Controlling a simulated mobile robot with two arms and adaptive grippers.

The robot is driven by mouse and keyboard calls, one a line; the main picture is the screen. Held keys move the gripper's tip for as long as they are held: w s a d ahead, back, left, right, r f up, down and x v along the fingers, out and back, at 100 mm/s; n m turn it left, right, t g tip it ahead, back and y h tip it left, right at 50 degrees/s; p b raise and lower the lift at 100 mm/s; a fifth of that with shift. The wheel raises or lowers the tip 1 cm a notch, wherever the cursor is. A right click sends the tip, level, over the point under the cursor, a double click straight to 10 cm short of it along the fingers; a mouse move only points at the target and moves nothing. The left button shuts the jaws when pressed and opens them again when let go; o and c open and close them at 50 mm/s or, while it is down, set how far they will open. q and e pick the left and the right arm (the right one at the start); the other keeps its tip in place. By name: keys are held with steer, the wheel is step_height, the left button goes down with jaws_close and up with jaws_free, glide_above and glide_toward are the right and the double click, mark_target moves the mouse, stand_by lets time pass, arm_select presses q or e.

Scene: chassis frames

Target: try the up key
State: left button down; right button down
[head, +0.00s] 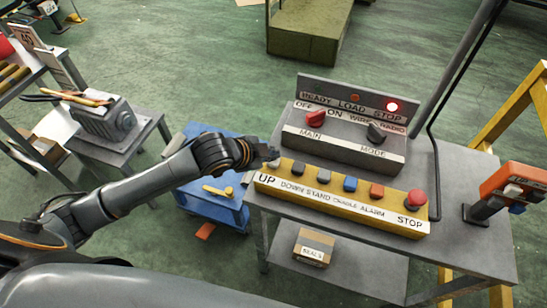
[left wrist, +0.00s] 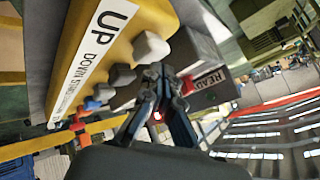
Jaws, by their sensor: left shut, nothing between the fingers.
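The yellow key panel (head: 340,205) lies on the grey table, with its UP label at the left end. The UP key (left wrist: 151,47) is a pale, whitish block beside that label in the left wrist view. In the head view the UP key (head: 274,163) shows just by my fingertips. My left gripper (head: 268,154) is shut and empty at the panel's left end. In the left wrist view its fingertips (left wrist: 154,72) are close to the UP key; I cannot tell whether they touch it. My right gripper is not in view.
More keys (head: 324,177) run along the panel to a red STOP button (head: 416,199). Behind stands a grey control box (head: 345,138) with MAIN and MODE knobs; its red STOP lamp (head: 392,107) is lit. An orange pendant (head: 510,190) stands at right. A blue box (head: 212,198) is below left.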

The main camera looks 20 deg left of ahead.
arm_select(q)
steer(key=shift+f, duration=0.7)
stand_by(0.5)
steer(key=shift+r, duration=0.1)
steer(key=shift+r+p, duration=1.05)
step_height(320, 180, up, 5)
steer(key=p, duration=0.5)
steer(key=shift+p, duration=0.35)
steer(key=shift+s, duration=0.1)
